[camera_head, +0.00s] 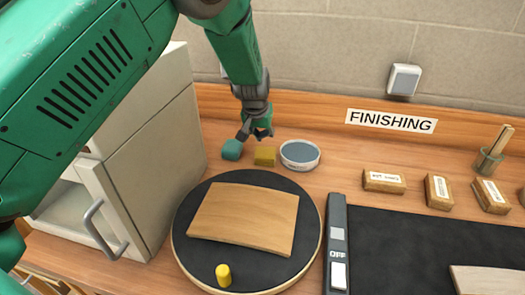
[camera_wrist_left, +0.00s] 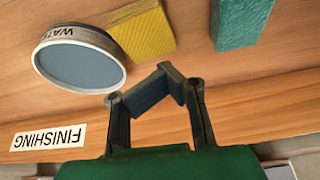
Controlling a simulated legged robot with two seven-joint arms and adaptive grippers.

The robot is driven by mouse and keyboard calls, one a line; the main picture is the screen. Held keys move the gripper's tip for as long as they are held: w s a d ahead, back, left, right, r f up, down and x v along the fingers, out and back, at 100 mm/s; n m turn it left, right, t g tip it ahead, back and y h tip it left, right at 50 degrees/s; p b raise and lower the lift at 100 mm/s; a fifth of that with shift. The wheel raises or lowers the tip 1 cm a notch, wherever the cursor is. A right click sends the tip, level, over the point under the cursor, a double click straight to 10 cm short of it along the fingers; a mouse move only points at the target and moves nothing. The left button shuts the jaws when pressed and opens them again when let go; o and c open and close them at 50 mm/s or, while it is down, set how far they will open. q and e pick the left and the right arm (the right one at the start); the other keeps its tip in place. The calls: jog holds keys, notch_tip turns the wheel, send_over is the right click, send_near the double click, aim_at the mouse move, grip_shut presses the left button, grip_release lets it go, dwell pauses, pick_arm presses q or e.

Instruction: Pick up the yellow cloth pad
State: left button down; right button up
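The yellow cloth pad (camera_head: 265,156) lies on the wooden bench, between a teal block (camera_head: 232,149) and a round water dish (camera_head: 300,153). In the left wrist view the yellow pad (camera_wrist_left: 143,29) is at the top, between the dish (camera_wrist_left: 80,60) and the teal block (camera_wrist_left: 241,22). My left gripper (camera_head: 256,134) is just above and behind the pad in the head view. In the left wrist view its fingers (camera_wrist_left: 165,80) angle inward and their tips meet, with nothing between them. Bare wood shows between the tips and the pad. My right gripper is not in view.
A round black turntable (camera_head: 190,250) holds a curved wooden panel (camera_head: 245,218) and a yellow cylinder (camera_head: 223,275). A pale cabinet (camera_head: 150,160) stands left. Labelled blocks (camera_head: 384,182) and a dark mat (camera_head: 430,245) are right. A low wooden backboard (camera_head: 330,125) runs behind.

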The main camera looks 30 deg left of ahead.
aim_at(261, 152)
pick_arm(q)
notch_tip(261, 152, up, 3)
jog(key=shift+a+f, duration=0.1)
jog(key=shift+f, duration=0.05)
jog(key=shift+r, duration=0.3)
jog(key=shift+c, duration=2.3)
grip_release()
jog(key=shift+r, duration=0.1)
